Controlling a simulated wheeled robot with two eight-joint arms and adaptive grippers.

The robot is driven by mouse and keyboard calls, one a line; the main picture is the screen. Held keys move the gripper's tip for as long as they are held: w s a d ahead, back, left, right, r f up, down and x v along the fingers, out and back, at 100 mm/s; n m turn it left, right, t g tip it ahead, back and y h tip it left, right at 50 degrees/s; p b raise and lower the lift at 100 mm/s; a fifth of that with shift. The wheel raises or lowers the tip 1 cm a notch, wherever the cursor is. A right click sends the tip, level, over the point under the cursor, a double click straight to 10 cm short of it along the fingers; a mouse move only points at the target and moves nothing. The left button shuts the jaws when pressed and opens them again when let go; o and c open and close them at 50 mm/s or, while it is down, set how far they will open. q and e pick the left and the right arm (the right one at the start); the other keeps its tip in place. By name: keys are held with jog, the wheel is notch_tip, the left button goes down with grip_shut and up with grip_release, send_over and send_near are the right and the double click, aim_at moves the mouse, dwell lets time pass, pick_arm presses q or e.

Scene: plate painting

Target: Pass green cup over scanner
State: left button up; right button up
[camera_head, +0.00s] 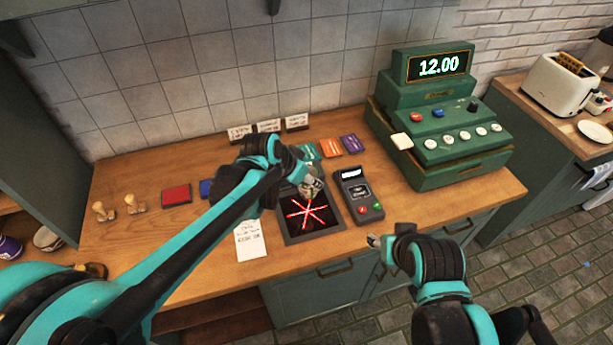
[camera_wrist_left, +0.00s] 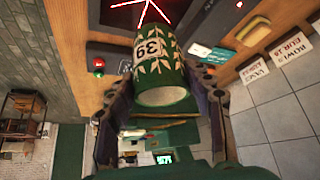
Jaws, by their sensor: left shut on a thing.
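The green cup (camera_wrist_left: 160,65), with pale leaf shapes and a white label reading 39, fills the middle of the left wrist view. My left gripper (camera_wrist_left: 158,85) is shut on it, one finger on each side. In the head view my left gripper (camera_head: 312,184) is above the back part of the scanner (camera_head: 292,231), a dark pad with glowing red crossing lines. The arm and gripper mostly hide the cup there. The red lines also show past the cup in the left wrist view. My right gripper (camera_head: 374,241) is at the counter's front edge, too small to read.
A card terminal (camera_head: 358,192) stands right of the scanner, and a green cash register (camera_head: 440,125) showing 12.00 is farther right. A paper receipt (camera_head: 250,241) lies left of the scanner. Stamps (camera_head: 134,204), coloured cards (camera_head: 176,195) and small signs (camera_head: 268,126) are on the wooden counter (camera_head: 150,240).

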pick_arm(q)
jog(key=shift+r, duration=0.15)
notch_tip(320, 180, up, 5)
jog(key=p, duration=0.4)
jog(key=shift+f, duration=0.2)
dwell(1.3)
